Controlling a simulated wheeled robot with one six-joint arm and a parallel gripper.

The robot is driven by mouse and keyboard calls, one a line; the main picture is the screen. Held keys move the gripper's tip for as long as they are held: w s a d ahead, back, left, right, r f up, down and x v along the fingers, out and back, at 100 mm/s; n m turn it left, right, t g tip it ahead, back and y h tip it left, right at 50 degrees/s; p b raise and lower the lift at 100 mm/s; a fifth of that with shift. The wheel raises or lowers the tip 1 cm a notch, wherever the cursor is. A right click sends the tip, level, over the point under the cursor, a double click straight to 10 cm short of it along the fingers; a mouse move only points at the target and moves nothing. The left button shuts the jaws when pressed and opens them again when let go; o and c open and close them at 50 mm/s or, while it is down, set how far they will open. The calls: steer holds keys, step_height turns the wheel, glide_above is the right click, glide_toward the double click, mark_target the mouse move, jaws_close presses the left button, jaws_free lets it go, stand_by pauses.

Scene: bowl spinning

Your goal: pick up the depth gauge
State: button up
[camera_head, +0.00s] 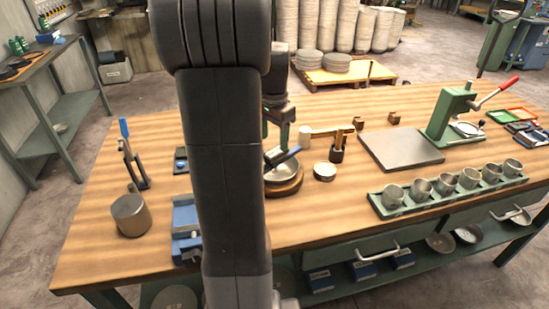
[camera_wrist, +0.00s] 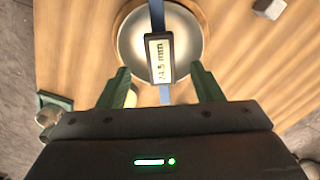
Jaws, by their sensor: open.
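The depth gauge (camera_wrist: 161,60) has a dark body with a lit "mm" readout and a blue bar. It lies across a shiny metal bowl (camera_wrist: 190,35) in the wrist view. In the head view the gauge (camera_head: 287,156) rests over the bowl (camera_head: 283,174), which sits on a round wooden base (camera_head: 286,188). My gripper (camera_wrist: 160,70) is open, with one green finger on each side of the gauge's body and visible gaps between. In the head view my gripper (camera_head: 279,132) is above the bowl; my arm hides part of that area.
A grey plate (camera_head: 400,150), a green press (camera_head: 448,115) and a green tray of metal cups (camera_head: 425,203) are farther right. A metal cylinder (camera_head: 131,215) stands left.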

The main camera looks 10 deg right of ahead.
mark_target(276, 151)
steer(key=f, duration=0.8)
steer(key=shift+w+d+f, duration=0.25)
steer(key=shift+d+f, duration=0.05)
steer(key=shift+f, duration=0.05)
jaws_close()
steer(key=c, duration=1.3)
jaws_free()
steer(key=shift+r, duration=0.15)
step_height(276, 151, up, 9)
steer(key=shift+r+p, duration=0.2)
steer(key=shift+p, duration=0.2)
steer(key=shift+r+p, duration=0.3)
steer(key=shift+p, duration=0.2)
steer(key=shift+r+p, duration=0.1)
steer(key=shift+p, duration=0.7)
steer(key=p, duration=0.3)
steer(key=shift+f, duration=0.35)
steer(key=shift+f+p, duration=0.4)
steer(key=shift+p, duration=0.25)
steer(key=shift+f+b, duration=3.05)
steer(key=shift+f, duration=1.15)
